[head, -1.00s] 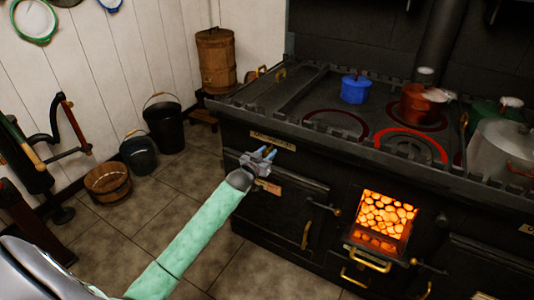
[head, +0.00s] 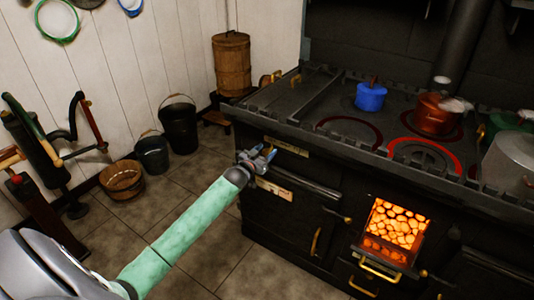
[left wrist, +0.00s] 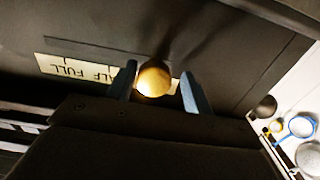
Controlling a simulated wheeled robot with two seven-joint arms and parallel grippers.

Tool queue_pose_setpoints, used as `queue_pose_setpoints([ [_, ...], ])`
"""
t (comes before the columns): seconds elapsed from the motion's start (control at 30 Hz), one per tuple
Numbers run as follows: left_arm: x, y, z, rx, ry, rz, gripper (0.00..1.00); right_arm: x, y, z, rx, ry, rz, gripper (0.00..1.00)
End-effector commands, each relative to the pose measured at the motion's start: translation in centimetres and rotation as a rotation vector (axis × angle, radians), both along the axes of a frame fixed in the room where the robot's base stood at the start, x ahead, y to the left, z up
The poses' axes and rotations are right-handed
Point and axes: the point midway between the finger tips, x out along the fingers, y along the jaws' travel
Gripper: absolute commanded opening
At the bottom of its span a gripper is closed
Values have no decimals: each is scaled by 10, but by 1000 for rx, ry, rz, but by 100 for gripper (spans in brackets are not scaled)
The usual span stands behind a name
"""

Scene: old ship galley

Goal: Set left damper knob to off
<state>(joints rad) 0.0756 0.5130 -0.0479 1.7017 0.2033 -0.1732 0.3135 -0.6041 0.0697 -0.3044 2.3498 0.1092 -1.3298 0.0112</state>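The brass ball knob (left wrist: 153,80) shows in the left wrist view in front of a dark stove panel. A cream label strip (left wrist: 75,70) behind it reads upside down, with "HALF" and "FULL" legible and part hidden by the knob and a finger. My left gripper (left wrist: 158,88) is open, one finger on each side of the knob, with a gap visible at the right finger. In the head view my left gripper (head: 264,156) is at the stove's upper left front, below a label plate (head: 287,146); the knob is not clear there. My right gripper is out of view.
The black stove (head: 330,185) has a glowing open firebox (head: 398,222) right of my gripper. A blue pot (head: 371,96) and copper pot (head: 437,114) stand on top. Buckets (head: 179,125) and a wooden tub (head: 122,180) stand left; the tiled floor between is clear.

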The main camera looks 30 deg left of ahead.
Motion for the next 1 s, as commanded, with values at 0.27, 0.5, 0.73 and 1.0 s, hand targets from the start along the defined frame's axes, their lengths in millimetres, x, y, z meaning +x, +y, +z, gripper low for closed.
queue_pose_setpoints([
  [0.27, -1, -2, -1, -1, 1, -2, 53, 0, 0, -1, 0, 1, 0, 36],
  [0.5, -16, -1, -3, -2, 2, -2, 53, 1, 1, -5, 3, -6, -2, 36],
  [0.73, -48, 1, -3, -2, 2, -1, 53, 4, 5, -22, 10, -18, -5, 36],
  [1.0, -74, 4, -2, -2, 1, -1, 53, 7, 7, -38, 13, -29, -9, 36],
])
